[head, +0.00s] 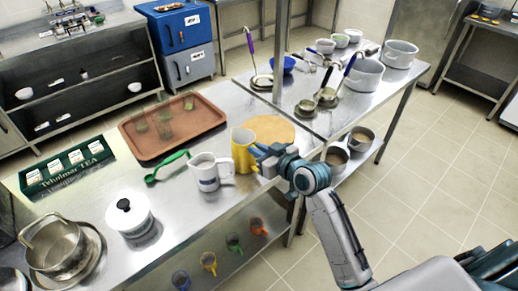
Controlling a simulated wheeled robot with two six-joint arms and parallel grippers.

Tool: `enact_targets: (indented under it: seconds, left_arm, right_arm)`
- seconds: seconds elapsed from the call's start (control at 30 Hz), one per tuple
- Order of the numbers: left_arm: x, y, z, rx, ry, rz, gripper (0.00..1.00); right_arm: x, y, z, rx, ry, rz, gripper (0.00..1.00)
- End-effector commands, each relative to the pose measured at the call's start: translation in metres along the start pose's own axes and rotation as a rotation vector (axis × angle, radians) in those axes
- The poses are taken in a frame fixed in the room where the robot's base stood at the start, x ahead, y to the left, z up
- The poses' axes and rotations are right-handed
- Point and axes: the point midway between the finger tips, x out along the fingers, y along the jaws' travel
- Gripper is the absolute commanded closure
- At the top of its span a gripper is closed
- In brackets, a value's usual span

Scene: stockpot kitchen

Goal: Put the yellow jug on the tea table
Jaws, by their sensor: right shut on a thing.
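The yellow jug (241,150) is upright at the right part of the near steel table (190,185), which carries a box of tea. My right gripper (258,153) comes in from the right and is shut on the jug's right side, where its fingers hide part of the jug. I cannot tell whether the jug's base touches the tabletop or is slightly above it. My left gripper is not in view.
A brown tray (175,135) with glasses, a green spoon (165,167), a white lidded pot (129,217) and a tea box (68,166) are further left.

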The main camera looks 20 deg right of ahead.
Motion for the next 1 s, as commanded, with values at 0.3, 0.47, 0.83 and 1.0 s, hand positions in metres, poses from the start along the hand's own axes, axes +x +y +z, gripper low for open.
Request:
enact_targets:
  seconds: [0.3, 0.47, 0.83, 1.0]
  left_arm:
    - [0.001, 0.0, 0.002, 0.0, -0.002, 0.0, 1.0]
    - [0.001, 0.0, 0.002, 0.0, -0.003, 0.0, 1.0]
    - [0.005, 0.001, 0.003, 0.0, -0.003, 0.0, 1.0]
    - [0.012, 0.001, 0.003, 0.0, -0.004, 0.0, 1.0]
  right_arm:
    - [0.001, 0.0, 0.002, 0.001, 0.0, 0.0, 0.73]
    - [0.001, 0.0, 0.001, 0.001, 0.0, 0.0, 0.65]
    - [-0.018, 0.001, 0.002, -0.004, -0.001, 0.001, 0.65]
    - [-0.054, 0.001, 0.003, -0.007, -0.002, 0.001, 0.65]
